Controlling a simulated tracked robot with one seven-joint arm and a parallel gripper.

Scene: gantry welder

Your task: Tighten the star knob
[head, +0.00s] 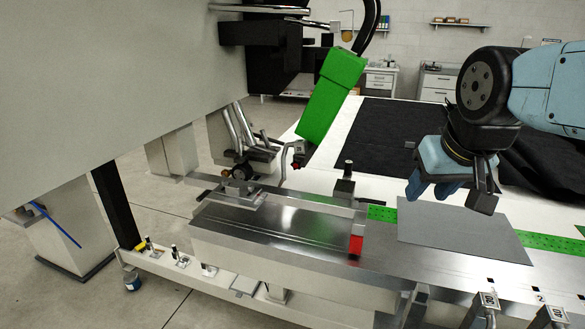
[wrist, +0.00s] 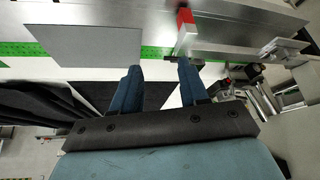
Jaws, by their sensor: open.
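I cannot tell for sure which part is the star knob. A small dark knob-like part (head: 241,172) shows in the head view at the left end of the metal bar, below the green welding head (head: 332,97). My gripper (head: 430,192) is above the grey sheet, well to the right of both. In the wrist view my gripper's two blue fingers (wrist: 158,72) are spread, with nothing between them.
The metal bar (head: 310,194) with a red end block (head: 356,244) lies over the steel bench (head: 270,226). A grey sheet (head: 465,229) lies on the bench at right. The large grey gantry body (head: 120,90) fills the left. Black fabric covers the table behind.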

